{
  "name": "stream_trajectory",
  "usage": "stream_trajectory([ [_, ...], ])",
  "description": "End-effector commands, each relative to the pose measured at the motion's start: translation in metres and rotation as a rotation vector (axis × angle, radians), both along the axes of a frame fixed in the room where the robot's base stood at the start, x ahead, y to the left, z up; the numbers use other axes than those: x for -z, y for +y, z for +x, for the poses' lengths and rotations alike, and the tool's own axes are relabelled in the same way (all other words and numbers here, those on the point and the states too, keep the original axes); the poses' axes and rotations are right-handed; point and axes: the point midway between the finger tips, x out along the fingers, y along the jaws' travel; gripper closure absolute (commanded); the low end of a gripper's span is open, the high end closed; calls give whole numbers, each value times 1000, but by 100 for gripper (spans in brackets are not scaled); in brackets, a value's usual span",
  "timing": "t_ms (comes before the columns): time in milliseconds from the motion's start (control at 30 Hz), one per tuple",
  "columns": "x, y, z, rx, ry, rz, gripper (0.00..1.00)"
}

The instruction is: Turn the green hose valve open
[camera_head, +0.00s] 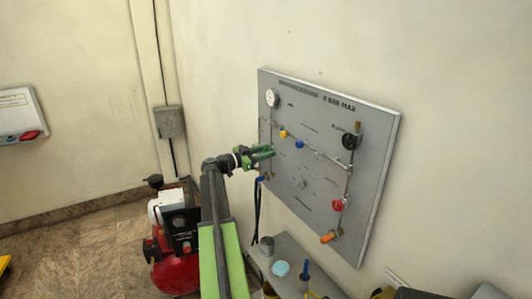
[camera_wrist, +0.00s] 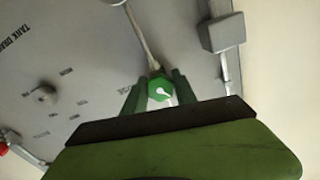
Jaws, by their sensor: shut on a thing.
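The green hose valve (camera_wrist: 159,89) is a round green knob with a white pointer mark, at the end of a thin pipe on the grey panel (camera_head: 372,185). In the wrist view my gripper (camera_wrist: 160,86) has its two green fingers on either side of the knob, shut on it. In the head view my gripper (camera_head: 268,153) reaches the left part of the panel, and its fingers hide most of the valve there.
The panel also carries a white gauge (camera_head: 272,98), a yellow knob (camera_head: 284,134), a blue knob (camera_head: 299,144), a black knob (camera_head: 350,140), a red knob (camera_head: 338,205) and an orange handle (camera_head: 329,237). A red compressor (camera_head: 176,272) stands on the floor. A grey shelf (camera_head: 262,262) with small items lies below the panel.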

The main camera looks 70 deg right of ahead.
Motion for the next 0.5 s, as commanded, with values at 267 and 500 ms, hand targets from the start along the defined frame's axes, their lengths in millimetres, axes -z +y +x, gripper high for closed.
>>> stream_trajectory([
  [267,1,1,0,1,168,131,100],
  [500,1,1,0,0,169,133,100],
])
